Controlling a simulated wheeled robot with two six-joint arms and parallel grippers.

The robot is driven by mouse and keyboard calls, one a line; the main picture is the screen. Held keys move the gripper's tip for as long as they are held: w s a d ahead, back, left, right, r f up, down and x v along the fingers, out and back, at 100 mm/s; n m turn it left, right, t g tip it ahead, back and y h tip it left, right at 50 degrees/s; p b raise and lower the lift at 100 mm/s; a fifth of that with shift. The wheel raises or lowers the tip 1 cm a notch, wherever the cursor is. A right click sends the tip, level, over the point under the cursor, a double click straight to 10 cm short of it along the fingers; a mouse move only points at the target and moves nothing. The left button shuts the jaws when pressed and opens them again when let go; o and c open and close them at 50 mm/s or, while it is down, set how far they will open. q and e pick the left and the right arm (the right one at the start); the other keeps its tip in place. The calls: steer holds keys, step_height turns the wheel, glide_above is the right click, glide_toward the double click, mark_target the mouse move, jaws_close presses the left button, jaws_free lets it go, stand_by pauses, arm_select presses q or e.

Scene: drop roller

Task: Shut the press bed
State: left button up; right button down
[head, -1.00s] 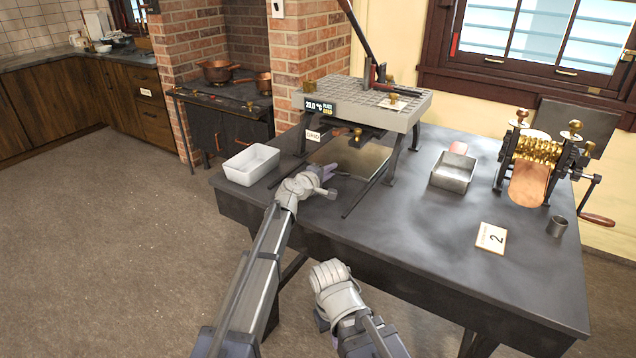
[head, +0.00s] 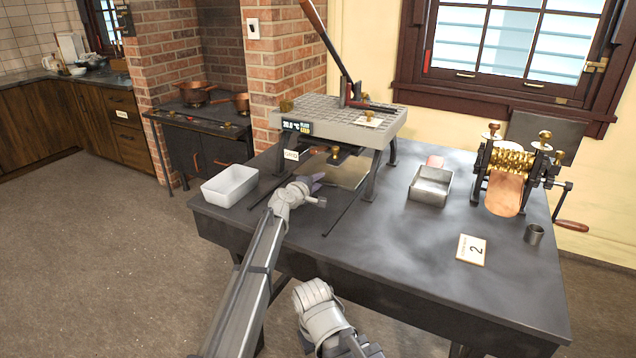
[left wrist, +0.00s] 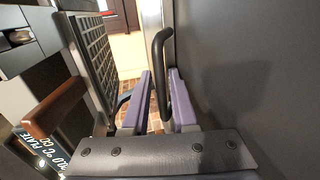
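The press (head: 340,128) stands at the back left of the dark table, with a grey gridded top and a lever. Under it lies the flat press bed (head: 346,174), partly out at the front between two dark rails. My left gripper (head: 316,181) is at the bed's front edge. In the left wrist view, its purple fingers (left wrist: 160,98) stand on both sides of a dark bent handle (left wrist: 162,70), close around it. The bed's far part is hidden under the press. My right gripper (head: 314,296) is low in front of the table; its fingers are hidden.
A white tray (head: 230,186) stands left of the press. A metal tray (head: 430,184), a number card (head: 472,249), a small cup (head: 534,234) and a brass roller machine (head: 512,172) stand to the right. The table's front middle is clear.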

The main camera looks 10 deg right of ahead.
arm_select(q)
steer(key=shift+s, duration=0.1)
steer(key=p+v, duration=0.1)
steer(key=v, duration=0.7)
steer(key=shift+p, duration=0.3)
